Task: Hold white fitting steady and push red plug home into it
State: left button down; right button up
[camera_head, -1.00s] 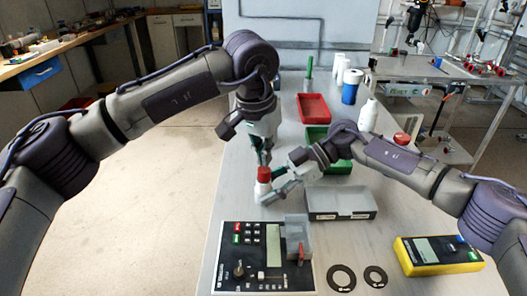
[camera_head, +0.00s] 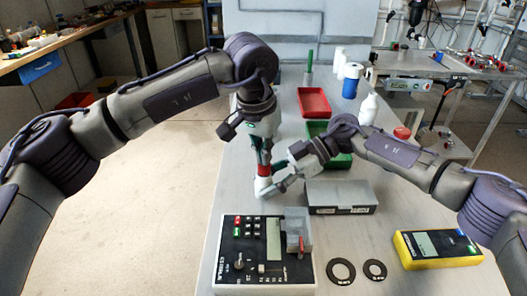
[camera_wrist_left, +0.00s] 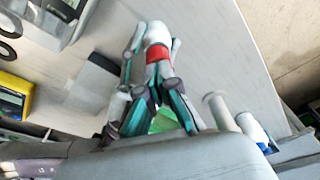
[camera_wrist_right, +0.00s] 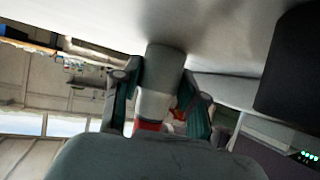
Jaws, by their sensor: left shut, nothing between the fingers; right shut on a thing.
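The white fitting (camera_head: 262,188) stands upright on the grey table. The red plug (camera_head: 263,170) sits in its top, with a red band showing above the white rim. My right gripper (camera_wrist_right: 165,85) is shut around the white fitting from the side, near the table. My left gripper (camera_head: 264,158) is shut and empty, pointing down with its fingertips at the top of the red plug; they look in contact. In the left wrist view the red plug (camera_wrist_left: 158,54) and white fitting (camera_wrist_left: 158,32) line up beyond the fingers. How deep the plug sits is hidden.
A grey box (camera_head: 340,196) stands right of the fitting. A control unit with keypad (camera_head: 240,265), two black rings (camera_head: 341,271) and a yellow meter (camera_head: 438,249) lie in front. Red (camera_head: 314,103) and green (camera_head: 341,160) bins, a blue-and-white bottle (camera_head: 350,88) and a white bottle (camera_head: 369,108) stand behind.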

pick_arm(q)
jog(key=shift+r, duration=3.5)
pick_arm(e)
jog(key=o, duration=0.9)
jog(key=shift+o, duration=0.2)
jog(key=shift+d, duration=0.1)
